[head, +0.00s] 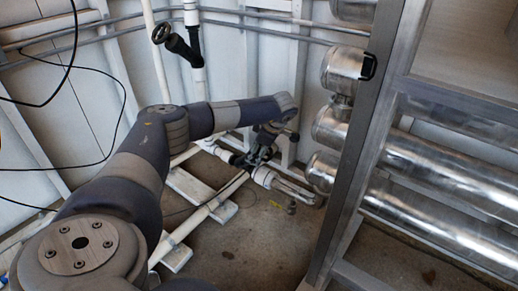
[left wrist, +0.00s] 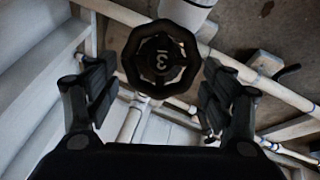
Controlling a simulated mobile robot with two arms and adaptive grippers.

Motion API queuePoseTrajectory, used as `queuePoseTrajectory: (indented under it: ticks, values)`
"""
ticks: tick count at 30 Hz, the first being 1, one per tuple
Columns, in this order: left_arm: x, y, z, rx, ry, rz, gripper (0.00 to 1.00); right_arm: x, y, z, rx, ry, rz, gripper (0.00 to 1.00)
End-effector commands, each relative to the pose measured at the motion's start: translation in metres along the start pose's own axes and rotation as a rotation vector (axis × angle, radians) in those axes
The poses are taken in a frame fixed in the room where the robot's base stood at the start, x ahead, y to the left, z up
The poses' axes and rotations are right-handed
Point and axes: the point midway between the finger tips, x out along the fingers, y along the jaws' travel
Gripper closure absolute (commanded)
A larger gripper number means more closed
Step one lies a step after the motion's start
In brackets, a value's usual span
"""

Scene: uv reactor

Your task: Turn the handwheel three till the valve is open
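Handwheel three (left wrist: 161,60) is a black, lobed wheel marked with a 3. It is near the top middle of the left wrist view, facing the camera, on a white pipe fitting (left wrist: 188,12). My left gripper (left wrist: 157,85) is open, with one finger pair on each side of the wheel and a visible gap to both. In the head view my left gripper (head: 262,151) is low by the pipes near the wall. There the wheel is largely hidden or too small to make out. My right gripper is in neither view.
Another black valve wheel (head: 162,32) sits on a pipe higher up the wall. Shiny metal cylinders (head: 440,172) and a grey metal frame post (head: 358,130) stand at the right. White pipes (head: 205,215) run low over the floor. The floor front centre is clear.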

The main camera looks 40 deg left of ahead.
Motion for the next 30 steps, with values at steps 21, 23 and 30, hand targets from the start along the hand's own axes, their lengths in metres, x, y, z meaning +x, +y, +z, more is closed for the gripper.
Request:
queuePoseTrajectory:
  ticks: [21,23,30]
  values:
    - [-0.002,-0.004,0.0,-0.127,0.0,0.047,0.63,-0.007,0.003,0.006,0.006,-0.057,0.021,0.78]
    - [-0.002,-0.005,0.0,-0.169,0.0,0.062,0.63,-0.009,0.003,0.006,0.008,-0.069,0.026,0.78]
    - [-0.001,-0.01,0.002,-0.372,0.0,0.138,0.63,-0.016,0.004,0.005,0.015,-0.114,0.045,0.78]
